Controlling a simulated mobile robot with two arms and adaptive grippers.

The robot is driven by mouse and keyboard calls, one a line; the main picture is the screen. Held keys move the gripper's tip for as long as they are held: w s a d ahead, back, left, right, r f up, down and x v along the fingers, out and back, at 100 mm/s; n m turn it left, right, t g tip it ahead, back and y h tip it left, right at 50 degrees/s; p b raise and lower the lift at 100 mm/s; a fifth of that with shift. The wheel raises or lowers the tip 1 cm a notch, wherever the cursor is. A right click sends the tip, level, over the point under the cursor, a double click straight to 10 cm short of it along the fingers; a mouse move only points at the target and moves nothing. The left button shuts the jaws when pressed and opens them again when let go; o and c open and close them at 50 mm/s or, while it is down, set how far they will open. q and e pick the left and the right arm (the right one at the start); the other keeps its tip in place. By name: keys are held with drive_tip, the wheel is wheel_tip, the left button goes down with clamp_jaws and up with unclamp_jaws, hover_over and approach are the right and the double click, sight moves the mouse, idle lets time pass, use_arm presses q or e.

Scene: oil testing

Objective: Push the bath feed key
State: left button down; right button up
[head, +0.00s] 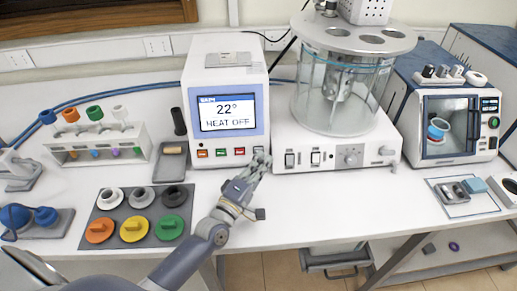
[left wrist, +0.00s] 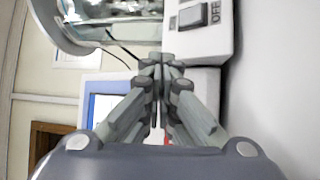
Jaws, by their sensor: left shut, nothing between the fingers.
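The white control box (head: 227,100) has a screen reading 22° HEAT OFF and a row of small keys low on its front. I cannot read which is the bath feed key. My left gripper (head: 261,158) is shut and empty at the box's lower right corner, hiding the key area there. In the left wrist view its fingertips (left wrist: 165,66) are together before the box and bath base; contact is unclear. My right gripper is not in view.
A tube rack (head: 97,147) and a mat of coloured caps (head: 88,232) lie left. The front table is clear right of my arm.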

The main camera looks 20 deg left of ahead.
use_arm(q)
drive_tip(key=shift+s+d+r+p, duration=0.3)
drive_tip(key=shift+s+r+p, duration=0.1)
drive_tip(key=shift+s, duration=0.25)
drive_tip(key=shift+s+d+r+p, duration=0.3)
drive_tip(key=shift+s+r+p, duration=0.1)
drive_tip(key=shift+s, duration=0.2)
drive_tip(key=shift+s+d, duration=0.2)
drive_tip(key=shift+s, duration=0.2)
